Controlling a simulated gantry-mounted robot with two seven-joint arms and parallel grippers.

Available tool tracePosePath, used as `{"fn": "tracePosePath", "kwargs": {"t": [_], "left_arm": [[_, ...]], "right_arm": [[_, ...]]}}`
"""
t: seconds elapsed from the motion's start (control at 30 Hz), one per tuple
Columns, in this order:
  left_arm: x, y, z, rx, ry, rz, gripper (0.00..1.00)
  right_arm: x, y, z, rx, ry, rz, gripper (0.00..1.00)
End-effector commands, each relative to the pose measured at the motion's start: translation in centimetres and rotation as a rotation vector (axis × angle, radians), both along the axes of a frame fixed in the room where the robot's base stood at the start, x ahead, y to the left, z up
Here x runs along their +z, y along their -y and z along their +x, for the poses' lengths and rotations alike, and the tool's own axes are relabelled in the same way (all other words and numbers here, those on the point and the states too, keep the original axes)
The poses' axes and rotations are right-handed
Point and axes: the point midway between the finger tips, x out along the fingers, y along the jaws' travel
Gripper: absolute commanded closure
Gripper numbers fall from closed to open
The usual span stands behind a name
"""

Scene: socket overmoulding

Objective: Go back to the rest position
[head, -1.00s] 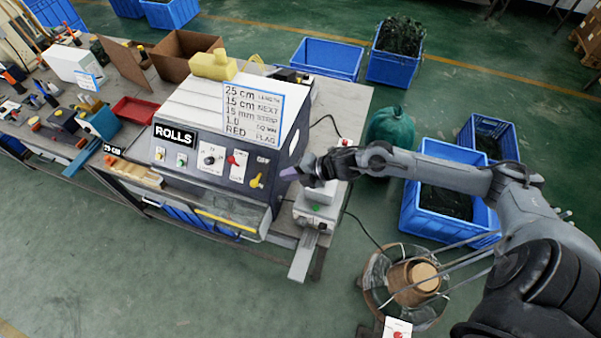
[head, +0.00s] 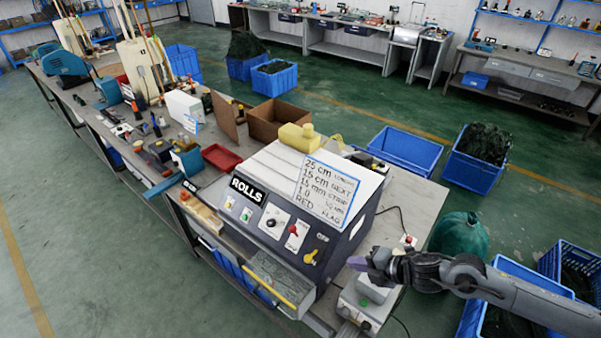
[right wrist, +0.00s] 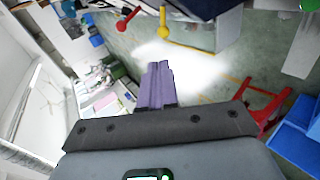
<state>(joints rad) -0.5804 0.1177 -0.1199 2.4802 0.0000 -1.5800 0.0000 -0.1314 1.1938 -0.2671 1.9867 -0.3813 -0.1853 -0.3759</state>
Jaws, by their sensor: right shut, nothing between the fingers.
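My right gripper (head: 358,263) is at the right of the head view, its arm coming in from the right edge. It hangs over the small grey box with a green button (head: 372,290), beside the right end of the ROLLS machine (head: 262,235). In the right wrist view its purple fingers (right wrist: 157,84) are together with nothing between them. The machine's red and yellow knobs (right wrist: 163,28) show beyond the fingers in that view. My left gripper is in neither view.
The workbench (head: 415,205) runs to the upper left with a red tray (head: 222,157), a cardboard box (head: 275,120) and tools. Blue crates (head: 405,150) and a green rounded container (head: 459,238) stand on the floor to the right. The floor at left is clear.

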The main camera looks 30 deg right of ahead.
Motion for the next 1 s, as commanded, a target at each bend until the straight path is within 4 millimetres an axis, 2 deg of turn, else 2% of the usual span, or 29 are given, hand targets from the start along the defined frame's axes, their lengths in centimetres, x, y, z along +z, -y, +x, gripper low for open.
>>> {"fn": "tracePosePath", "kwargs": {"t": [0.17, 0.27, 0.47, 0.57, 0.8, 1.0], "left_arm": [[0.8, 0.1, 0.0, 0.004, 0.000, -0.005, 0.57], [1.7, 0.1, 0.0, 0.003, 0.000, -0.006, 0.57], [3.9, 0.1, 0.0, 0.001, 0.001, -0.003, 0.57], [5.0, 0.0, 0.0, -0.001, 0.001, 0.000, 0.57], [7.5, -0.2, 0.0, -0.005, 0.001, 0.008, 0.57], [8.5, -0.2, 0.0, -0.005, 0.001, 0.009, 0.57]], "right_arm": [[0.0, -1.8, -0.5, -0.070, -0.014, 0.049, 1.00], [-0.1, -3.5, -1.3, -0.167, -0.039, 0.107, 1.00], [0.7, -7.3, -4.2, -0.487, -0.150, 0.281, 1.00], [1.3, -8.5, -6.5, -0.689, -0.239, 0.375, 1.00], [3.0, -10.1, -14.0, -1.176, -0.529, 0.565, 1.00], [4.0, -10.9, -18.8, -1.427, -0.716, 0.638, 1.00]]}}
